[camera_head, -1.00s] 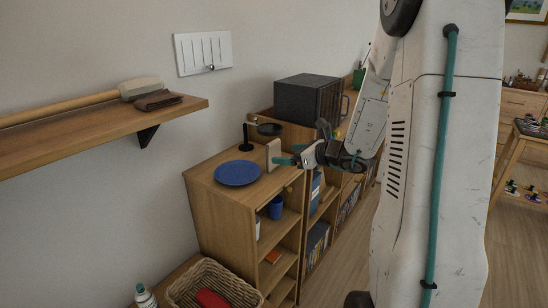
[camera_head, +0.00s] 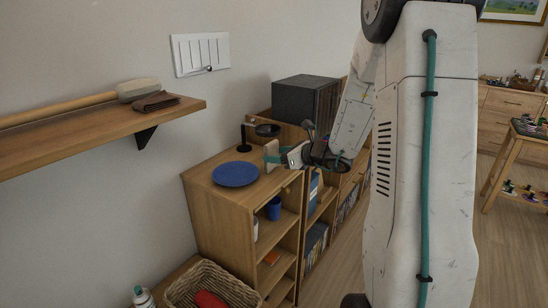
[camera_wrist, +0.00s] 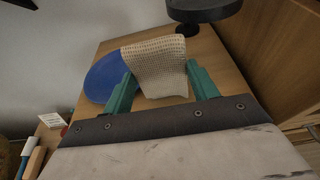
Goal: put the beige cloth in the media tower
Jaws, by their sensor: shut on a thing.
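The beige cloth (camera_wrist: 157,66) is a woven piece held between the teal fingers of my gripper (camera_wrist: 162,84) in the wrist view. In the head view the cloth (camera_head: 271,153) stands upright at the tip of my gripper (camera_head: 277,158), just right of a blue plate (camera_head: 236,174). It is over the top of a wooden shelf unit (camera_head: 216,224); I cannot tell whether it touches that top. This open-fronted unit may be the media tower; its shelves hold a blue cup (camera_head: 273,208) and small items. A neighbouring bay holds upright cases (camera_head: 316,240).
A black pan-like object (camera_head: 268,130) and a dark box (camera_head: 305,99) stand behind my gripper. A wicker basket (camera_head: 190,287) sits low in front.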

